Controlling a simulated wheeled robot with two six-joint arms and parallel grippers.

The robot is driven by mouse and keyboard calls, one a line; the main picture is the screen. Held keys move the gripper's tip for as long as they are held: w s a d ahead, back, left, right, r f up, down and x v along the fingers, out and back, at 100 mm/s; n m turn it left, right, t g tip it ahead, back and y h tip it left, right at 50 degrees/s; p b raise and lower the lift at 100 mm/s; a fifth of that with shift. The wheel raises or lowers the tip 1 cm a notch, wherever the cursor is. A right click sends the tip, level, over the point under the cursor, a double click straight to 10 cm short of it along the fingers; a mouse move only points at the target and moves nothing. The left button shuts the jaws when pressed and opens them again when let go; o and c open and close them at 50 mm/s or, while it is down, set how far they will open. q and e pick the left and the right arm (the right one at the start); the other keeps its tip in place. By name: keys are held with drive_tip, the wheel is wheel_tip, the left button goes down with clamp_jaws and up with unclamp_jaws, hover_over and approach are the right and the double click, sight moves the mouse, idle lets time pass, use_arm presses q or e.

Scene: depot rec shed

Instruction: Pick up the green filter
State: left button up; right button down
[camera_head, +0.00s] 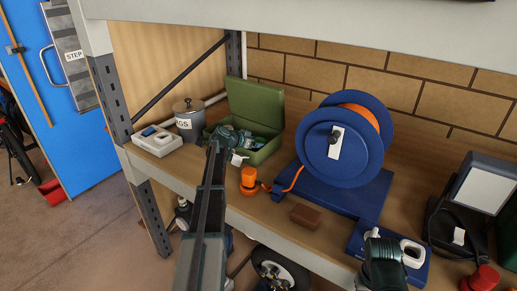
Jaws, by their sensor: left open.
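My left arm reaches up from the bottom of the head view to the front of an open green box (262,103) on the shelf. The left gripper (233,146) is at this box, small and dark against the things inside, and it is open. I see nothing held in it. I cannot make out a green filter for sure. The contents of the box are small and partly hidden by my gripper and arm.
A grey lidded tin (188,121) and a white tray (157,141) stand left of the box. An orange fitting (249,181), a brown block (306,216) and a blue cable reel (317,163) stand to the right. A lamp (484,184) is at the far right.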

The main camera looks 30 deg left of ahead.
use_arm(q)
drive_tip(key=c, duration=1.2)
drive_tip(key=shift+r, duration=0.1)
